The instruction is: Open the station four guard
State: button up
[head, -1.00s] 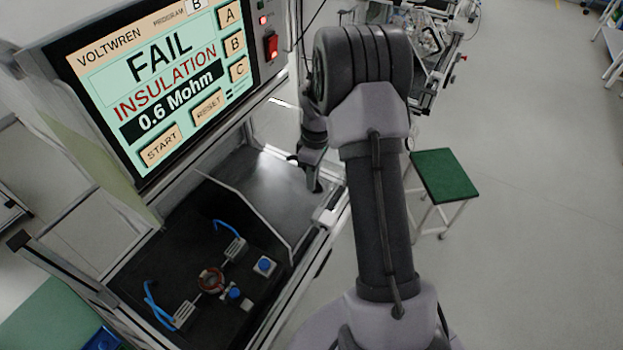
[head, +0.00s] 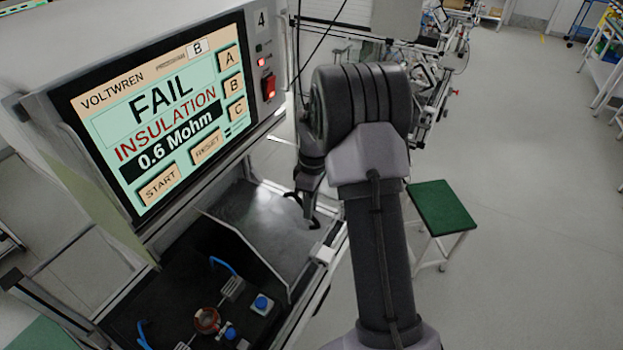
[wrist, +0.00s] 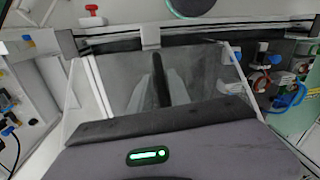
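Station four's tester (head: 260,19) carries the number 4 and a screen (head: 165,120) reading FAIL, INSULATION, 0.6 Mohm. Below it is the dark test bed with a copper-coloured ring (head: 206,320) between clamps. A thin panel (head: 243,240) with a bent edge stands beside the bed; I cannot tell for certain whether it is the guard or part of it. My gripper (head: 302,210) is over the smooth grey bay right of this panel. Its fingertips look apart and empty. In the wrist view, a dark finger (wrist: 160,80) shows against a grey surface; contact cannot be judged.
A red switch (head: 268,88) is on the tester's right face. A blue button (head: 262,304) is by the ring. A green-topped stool (head: 442,207) stands right of my arm. Cables and a red knob (wrist: 92,10) show in the wrist view.

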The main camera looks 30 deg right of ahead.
notch_tip(320, 180, up, 14)
jog(key=w+d+p, duration=0.1)
jog(key=p, duration=0.1)
jog(key=shift+d, duration=0.2)
jog(key=s+a+f+m+t+b, duration=0.2)
jog(key=s+a+m+t+b, duration=0.35)
jog(key=s+a+b, duration=0.9)
jog(key=s+a+f+m+t+b, duration=0.1)
jog(key=s+a+f+m+b, duration=0.5)
jog(key=s, duration=0.3)
jog(key=shift+s+a+f+y, duration=0.3)
jog(key=shift+a+f+y, duration=0.15)
jog(key=shift+f, duration=0.35)
jog(key=shift+m, duration=0.25)
dwell(0.8)
